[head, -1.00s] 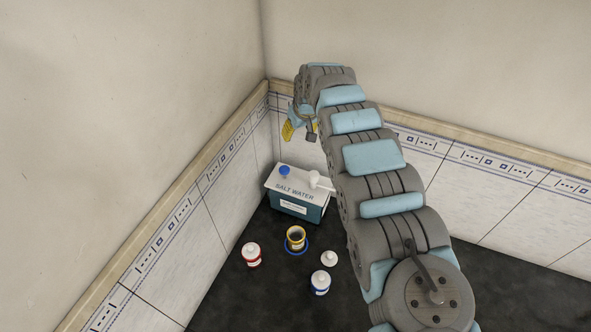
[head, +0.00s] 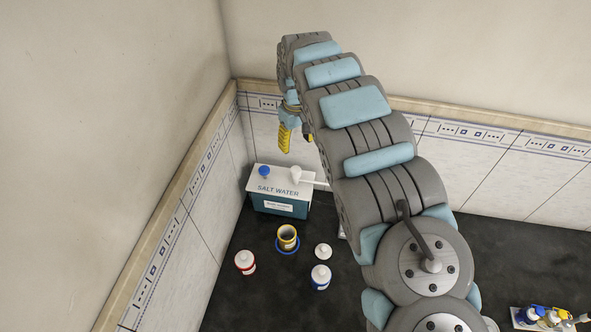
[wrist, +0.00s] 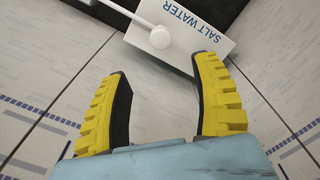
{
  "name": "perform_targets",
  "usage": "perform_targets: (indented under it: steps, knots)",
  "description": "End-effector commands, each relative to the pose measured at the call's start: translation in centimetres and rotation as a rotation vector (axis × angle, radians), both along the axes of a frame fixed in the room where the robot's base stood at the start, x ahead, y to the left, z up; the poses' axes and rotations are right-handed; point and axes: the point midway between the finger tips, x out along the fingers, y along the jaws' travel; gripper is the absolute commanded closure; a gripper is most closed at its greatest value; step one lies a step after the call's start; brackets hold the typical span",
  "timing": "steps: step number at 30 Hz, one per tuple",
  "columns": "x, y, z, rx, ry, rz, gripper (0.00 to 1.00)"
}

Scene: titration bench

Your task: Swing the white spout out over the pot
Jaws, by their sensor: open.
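The white spout (head: 312,182) sticks out to the right from its round white hub (head: 296,173) on top of the teal salt water box (head: 279,206). In the wrist view the spout (wrist: 129,15) runs up and left from the hub (wrist: 159,37), beyond my fingers. The pot (head: 287,234), dark with a yellow rim, stands on a blue ring in front of the box; the spout points away from it. My gripper (head: 296,139) is open and empty, above and behind the box. In the wrist view my gripper (wrist: 160,76) has its yellow fingers spread, with only wall between them.
A blue knob (head: 264,171) sits on the box's left top. A red-banded bottle (head: 245,262), a white-capped jar (head: 323,251) and a blue-banded bottle (head: 320,277) stand around the pot. Tiled walls meet behind the box. A tray of small bottles (head: 543,318) is at lower right.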

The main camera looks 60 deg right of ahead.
Motion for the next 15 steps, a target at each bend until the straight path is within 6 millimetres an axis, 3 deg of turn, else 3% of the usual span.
perform_targets:
  steps: [15]
  knots:
    - [0.1, 0.0, -5.2, -0.001, -0.003, 0.000, 0.36]
